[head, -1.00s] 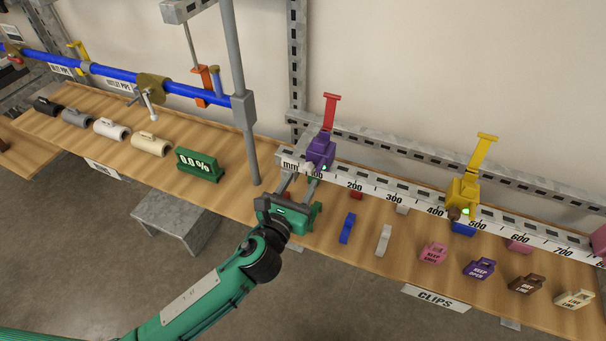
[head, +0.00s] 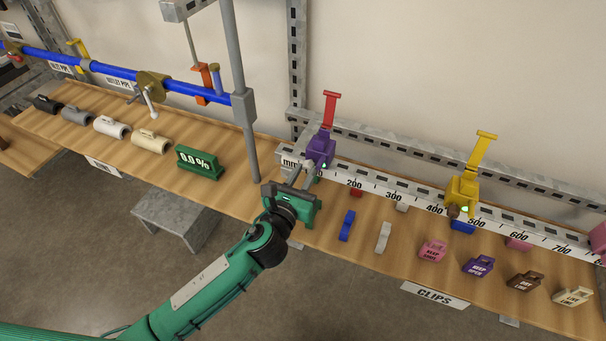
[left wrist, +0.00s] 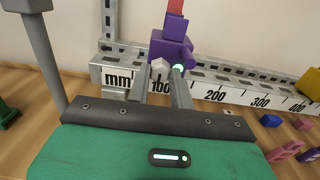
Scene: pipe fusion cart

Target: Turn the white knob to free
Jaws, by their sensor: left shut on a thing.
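The white knob (left wrist: 160,67) shows in the left wrist view on the front of a purple clamp (left wrist: 172,48) that sits on the ruler rail. In the head view the purple clamp (head: 320,149) has a raised red lever (head: 329,110), and the knob is hidden by my fingers. My left gripper (head: 309,174) reaches the clamp's front with its fingers shut on the knob. In the left wrist view the fingertips (left wrist: 163,80) lie on either side of it. A green light (left wrist: 178,69) glows just right of the knob. My right gripper is out of view.
The ruler rail (head: 375,192) runs right to a yellow clamp (head: 463,190) with a brown knob. Several small blocks and clips lie on the bench right of my gripper. A grey post (head: 246,140) and a green 0.0 % display (head: 199,163) stand left.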

